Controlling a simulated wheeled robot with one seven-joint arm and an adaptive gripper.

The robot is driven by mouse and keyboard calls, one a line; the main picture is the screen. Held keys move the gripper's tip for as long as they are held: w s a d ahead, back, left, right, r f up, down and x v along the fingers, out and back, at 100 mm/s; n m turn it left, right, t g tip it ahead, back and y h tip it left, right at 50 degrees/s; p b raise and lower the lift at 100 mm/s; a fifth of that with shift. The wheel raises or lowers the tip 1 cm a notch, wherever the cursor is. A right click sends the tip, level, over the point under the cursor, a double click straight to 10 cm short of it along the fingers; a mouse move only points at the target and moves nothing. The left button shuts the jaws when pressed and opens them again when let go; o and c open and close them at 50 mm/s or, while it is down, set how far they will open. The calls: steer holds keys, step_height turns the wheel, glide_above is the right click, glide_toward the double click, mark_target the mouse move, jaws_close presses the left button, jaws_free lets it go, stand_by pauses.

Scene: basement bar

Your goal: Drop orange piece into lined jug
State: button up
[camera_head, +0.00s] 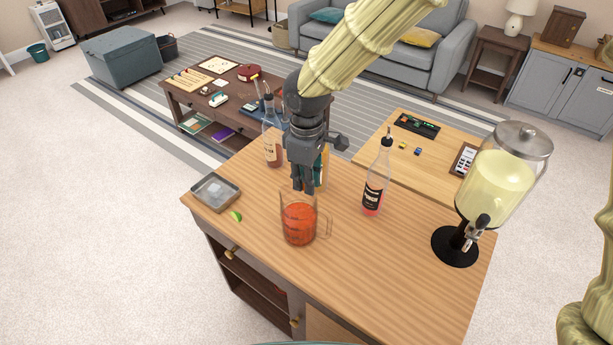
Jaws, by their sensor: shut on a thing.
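The lined jug (299,229) is a clear glass jug with a handle on its right and orange-red contents. It stands upright on the wooden counter. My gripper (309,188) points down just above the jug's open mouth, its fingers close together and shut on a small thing. What is held is mostly hidden by the dark fingers; I take it to be the orange piece, but its shape and colour cannot be made out. No other orange piece shows on the counter.
A bottle with a pourer (272,144) stands behind left, another bottle (376,180) to the right. A drink dispenser (495,180) stands at the right. A metal tray (214,192) and a green wedge (236,216) lie left. The counter front (400,270) is clear.

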steer(key=shift+s+f+b, duration=0.3)
steer(key=shift+s+f, duration=0.1)
steer(key=shift+s, duration=0.1)
steer(key=shift+w+f, duration=0.1)
steer(key=shift+w, duration=0.15)
steer(key=o, duration=0.8)
steer(key=shift+s, duration=0.15)
steer(key=shift+c, duration=0.2)
step_height(320, 180, up, 12)
